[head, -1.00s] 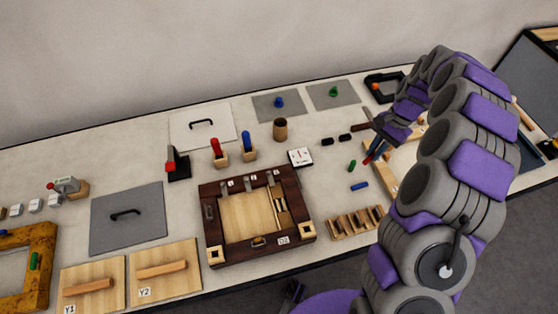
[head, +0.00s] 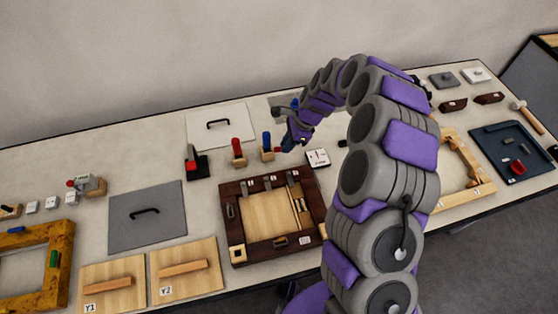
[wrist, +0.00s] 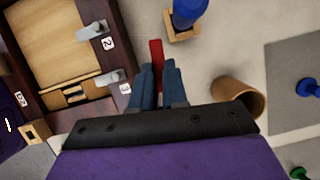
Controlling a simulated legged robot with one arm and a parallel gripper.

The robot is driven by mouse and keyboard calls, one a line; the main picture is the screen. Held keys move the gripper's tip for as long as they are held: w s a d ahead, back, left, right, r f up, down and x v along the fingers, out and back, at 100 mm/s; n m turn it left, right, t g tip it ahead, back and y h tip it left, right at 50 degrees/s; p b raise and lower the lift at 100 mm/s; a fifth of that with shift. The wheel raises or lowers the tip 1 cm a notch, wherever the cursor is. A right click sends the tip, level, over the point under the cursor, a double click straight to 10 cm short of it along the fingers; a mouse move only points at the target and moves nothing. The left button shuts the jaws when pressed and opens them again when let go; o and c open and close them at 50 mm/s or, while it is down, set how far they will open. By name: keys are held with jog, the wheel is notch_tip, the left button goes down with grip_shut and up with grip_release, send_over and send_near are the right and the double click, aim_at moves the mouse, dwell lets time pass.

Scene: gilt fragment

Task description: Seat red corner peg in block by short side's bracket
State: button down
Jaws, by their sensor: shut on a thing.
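My gripper (wrist: 156,88) has blue fingers shut on a red peg (wrist: 156,52), which sticks out past the fingertips in the wrist view. In the head view my gripper (head: 290,143) is above the table, right of the blue peg's stand. The dark wooden frame (head: 240,187) lies in front of it, with a light inner panel. Grey numbered brackets (wrist: 92,30) line its far side; another bracket (head: 230,211) sits on its left short side. A pale corner block (head: 238,254) with a dark hole is at the near-left corner. My arm hides the frame's near-right corner.
An upright red peg (head: 236,147) and blue peg (head: 267,141) stand in wooden blocks behind the frame. Lidded boards Y1 (head: 112,285) and Y2 (head: 186,265) lie left of the frame.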

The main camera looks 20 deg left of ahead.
send_near(284, 164)
jog(key=shift+s+a+f+b, duration=0.4)
jog(key=shift+s+a+f, duration=0.15)
jog(key=shift+f, duration=0.3)
jog(key=x, duration=0.3)
jog(key=w+x, duration=0.1)
jog(key=shift+s+a+f+b, duration=0.1)
jog(key=shift+a+f+b, duration=0.1)
jog(key=shift+f+b, duration=0.2)
jog(key=shift+d+r, duration=0.15)
jog(key=shift+d, duration=0.55)
jog(key=c, duration=1.5)
grip_release()
jog(key=o, duration=0.4)
jog(key=shift+s+a, duration=0.1)
jog(key=shift+a, duration=0.25)
jog(key=shift+c, duration=0.2)
